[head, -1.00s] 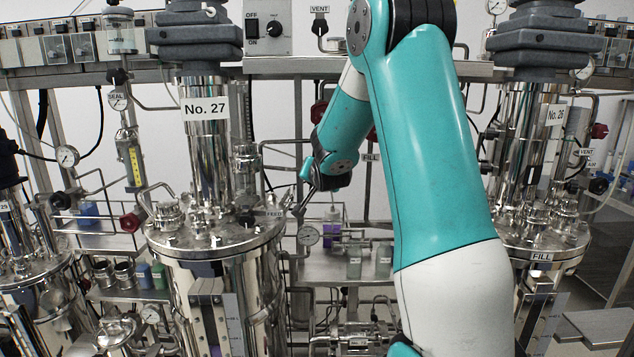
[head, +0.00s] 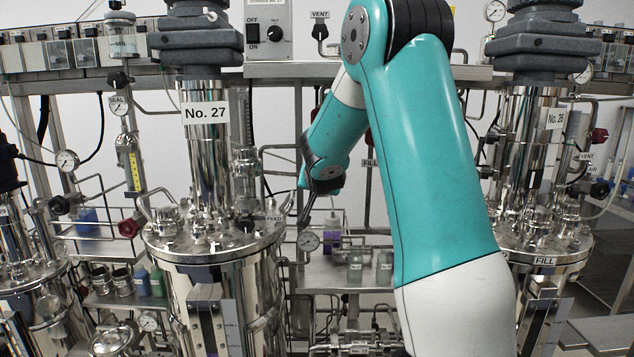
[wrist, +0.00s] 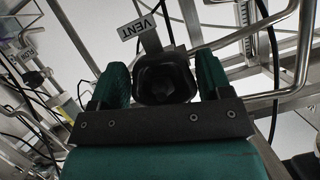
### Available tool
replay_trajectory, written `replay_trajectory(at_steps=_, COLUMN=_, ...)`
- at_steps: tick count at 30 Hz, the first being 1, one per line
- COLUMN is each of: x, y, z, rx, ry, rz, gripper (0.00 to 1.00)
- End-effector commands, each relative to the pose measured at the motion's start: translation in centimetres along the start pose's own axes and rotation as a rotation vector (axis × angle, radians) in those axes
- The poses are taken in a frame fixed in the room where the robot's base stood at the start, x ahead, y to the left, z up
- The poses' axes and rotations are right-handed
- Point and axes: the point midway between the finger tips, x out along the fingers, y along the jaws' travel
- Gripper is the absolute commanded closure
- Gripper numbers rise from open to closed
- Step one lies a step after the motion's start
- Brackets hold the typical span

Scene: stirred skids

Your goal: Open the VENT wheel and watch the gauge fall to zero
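In the wrist view a dark round wheel (wrist: 165,82) sits between the two green fingers of my gripper (wrist: 163,75). A tilted VENT label (wrist: 136,27) is just beyond it. The wheel nearly fills the space between the fingers; whether they press on it I cannot tell. In the head view my gripper (head: 307,205) points down right of the No. 27 vessel (head: 206,190), and its fingertips are too small to make out.
Metal pipes (wrist: 265,38) and a black cable run close around the wheel. In the head view another VENT label (head: 320,14) is at the top, and another (head: 586,155) is by the No. 26 vessel (head: 528,150). Bottles (head: 355,268) stand on the shelf behind.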

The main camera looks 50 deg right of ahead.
Motion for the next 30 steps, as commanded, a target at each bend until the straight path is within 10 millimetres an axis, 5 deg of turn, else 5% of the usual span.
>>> replay_trajectory(at_steps=14, x=-0.9, y=-0.2, z=-0.3, rx=0.002, ry=0.013, rz=-0.006, gripper=0.13)
replay_trajectory(at_steps=30, x=-12.3, y=-0.1, z=0.0, rx=0.003, ry=0.012, rz=-0.01, gripper=0.13)
